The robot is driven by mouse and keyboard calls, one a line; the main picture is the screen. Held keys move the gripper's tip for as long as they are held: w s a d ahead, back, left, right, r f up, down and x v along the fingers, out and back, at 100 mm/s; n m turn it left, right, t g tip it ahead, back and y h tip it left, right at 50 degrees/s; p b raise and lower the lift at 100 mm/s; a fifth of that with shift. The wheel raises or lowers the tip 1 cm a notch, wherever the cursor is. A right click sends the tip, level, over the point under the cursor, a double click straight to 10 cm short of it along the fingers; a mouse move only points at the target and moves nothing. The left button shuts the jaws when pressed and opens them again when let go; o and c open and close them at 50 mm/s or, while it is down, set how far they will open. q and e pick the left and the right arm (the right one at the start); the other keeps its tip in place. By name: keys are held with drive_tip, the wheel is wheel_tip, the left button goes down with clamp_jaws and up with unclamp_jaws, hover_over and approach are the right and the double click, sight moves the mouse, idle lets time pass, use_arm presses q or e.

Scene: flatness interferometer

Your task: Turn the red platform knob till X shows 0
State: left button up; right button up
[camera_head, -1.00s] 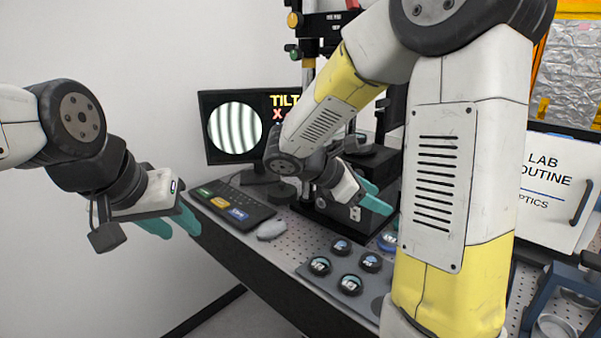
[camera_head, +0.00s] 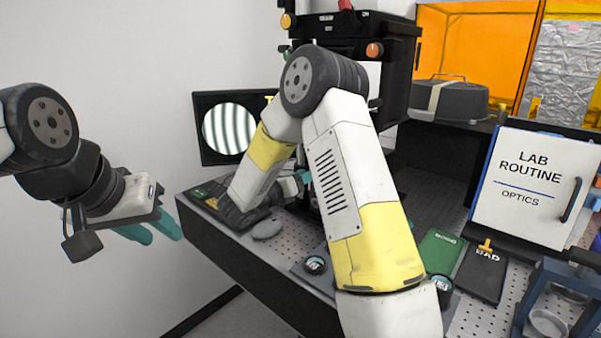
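The monitor (camera_head: 198,130) shows a round patch of dark and light vertical fringes (camera_head: 229,128). My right arm covers nearly all of its text, so the X reading is hidden. An orange-red knob (camera_head: 374,49) is on the upper front of the black instrument (camera_head: 340,27), and a red part (camera_head: 345,4) is at its top, cut by the picture edge. I cannot tell which, if either, is the platform knob. My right gripper (camera_head: 303,176) is mostly hidden behind my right forearm; only a bit of teal finger shows. My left gripper (camera_head: 154,229) is open and empty, left of the bench.
A yellow knob (camera_head: 287,20) is at the instrument's left. A grey mouse (camera_head: 266,229) lies near the bench's front edge.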

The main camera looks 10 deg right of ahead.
drive_tip(key=shift+x, duration=1.2)
clamp_jaws()
drive_tip(key=shift+m, duration=0.3)
drive_tip(key=m, duration=1.1)
drive_tip(key=shift+s+f, duration=0.1)
